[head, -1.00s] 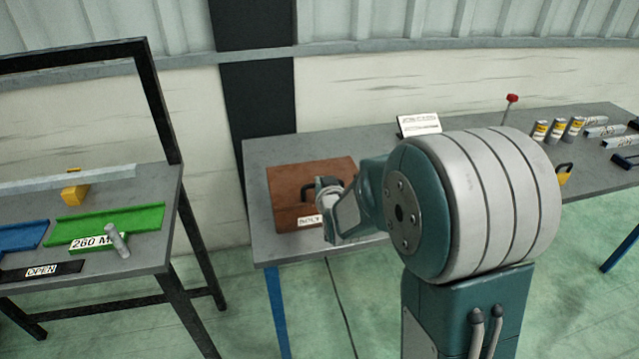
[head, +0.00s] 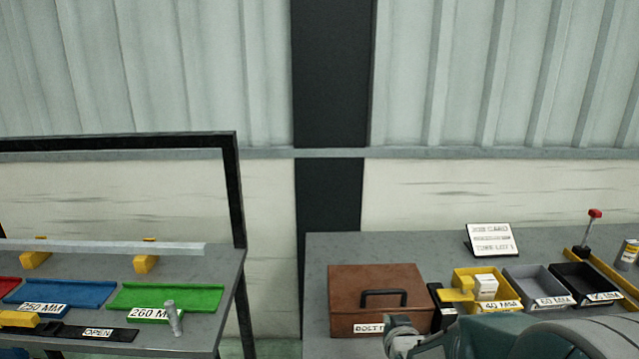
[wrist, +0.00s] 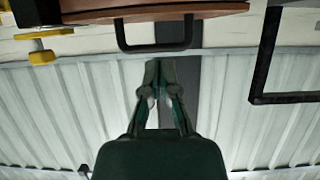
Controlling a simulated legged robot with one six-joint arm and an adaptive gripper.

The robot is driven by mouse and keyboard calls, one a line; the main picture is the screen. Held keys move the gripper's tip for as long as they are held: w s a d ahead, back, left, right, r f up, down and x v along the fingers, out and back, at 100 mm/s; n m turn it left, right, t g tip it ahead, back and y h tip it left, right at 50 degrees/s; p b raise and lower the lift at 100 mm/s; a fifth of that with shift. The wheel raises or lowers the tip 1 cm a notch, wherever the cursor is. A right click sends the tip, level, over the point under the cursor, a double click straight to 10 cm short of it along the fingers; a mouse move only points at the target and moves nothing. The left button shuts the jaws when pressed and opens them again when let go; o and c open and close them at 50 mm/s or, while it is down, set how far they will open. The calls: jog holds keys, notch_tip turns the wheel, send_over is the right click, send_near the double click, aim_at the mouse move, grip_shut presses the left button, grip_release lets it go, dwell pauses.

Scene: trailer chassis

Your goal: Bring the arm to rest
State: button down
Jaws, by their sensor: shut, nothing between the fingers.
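My gripper (wrist: 160,70) points away from the camera in the wrist view, its two dark fingers together at the tips and nothing between them. My arm (head: 500,335) shows only in part along the bottom right edge of the head view, in front of the right bench. The wrist picture is upside down, with the brown bolt box (wrist: 215,9) and its dark handle at the top edge. The gripper looks apart from the box. The same box (head: 350,285) sits closed on the right bench in the head view.
Yellow, grey and black bins (head: 535,282) stand right of the box, by a white sign (head: 490,240) and a red-topped lever (head: 594,215). The left bench (head: 215,265) holds blue and green trays (head: 165,297) and a metal bar. A corrugated wall stands behind.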

jog(key=s+r+g, duration=0.3)
jog(key=s+r, duration=0.2)
jog(key=s, duration=0.7)
jog(key=s+r+g, duration=0.4)
jog(key=s, duration=0.9)
jog(key=shift+s+a+r+g, duration=0.25)
jog(key=shift+a+r+g, duration=0.05)
jog(key=shift+a+r, duration=0.1)
jog(key=shift+w, duration=0.1)
